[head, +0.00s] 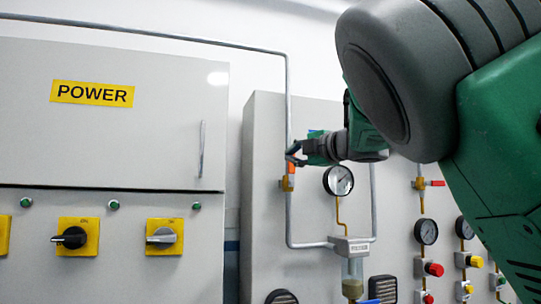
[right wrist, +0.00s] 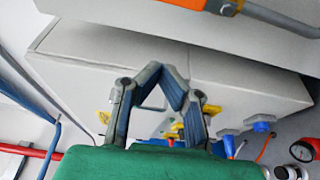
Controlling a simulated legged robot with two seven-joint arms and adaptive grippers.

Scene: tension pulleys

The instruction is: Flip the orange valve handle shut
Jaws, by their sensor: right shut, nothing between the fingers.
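The orange valve handle (head: 288,183) is on the vertical grey pipe at the left part of the gauge panel in the head view. Only a small part of it shows, just below my right gripper (head: 293,153). An orange bar on a metal fitting, likely the same handle, shows at the top edge of the right wrist view (right wrist: 190,3). My right gripper is shut and empty, its fingers meeting in the right wrist view (right wrist: 166,72). It is close to the pipe; I cannot tell whether it touches the handle. My left gripper is not in view.
A pressure gauge (head: 338,180) sits right of the handle. A red-handled valve (head: 431,183), more gauges and coloured knobs are farther right. A grey power cabinet (head: 130,140) with yellow-backed switches stands at left. My right arm covers the upper right.

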